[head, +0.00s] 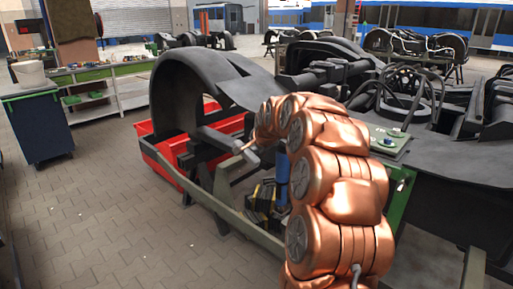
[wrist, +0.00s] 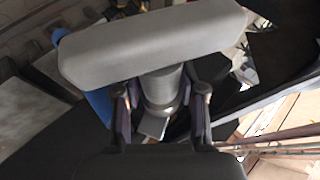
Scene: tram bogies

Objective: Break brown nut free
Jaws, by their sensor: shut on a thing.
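In the wrist view my gripper (wrist: 161,95) is shut on the round shaft of a grey T-shaped tool, with one finger on each side. The tool's wide, rounded grey bar (wrist: 150,45) lies across the view beyond the fingertips and covers much of what is behind it. In the head view my copper arm arches over the bogie frame (head: 225,207), and a small grey piece (head: 245,154) shows by its far end. I cannot make out a brown nut in either view; the tool and arm may hide it.
A red tray (head: 160,150) lies under the bogie by the large dark wheel arch (head: 178,85). A blue cylinder (head: 282,178) stands close to my arm. A green-topped bench (head: 105,72) and dark blue bin (head: 40,125) are at left. The paved floor (head: 90,220) at left is clear.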

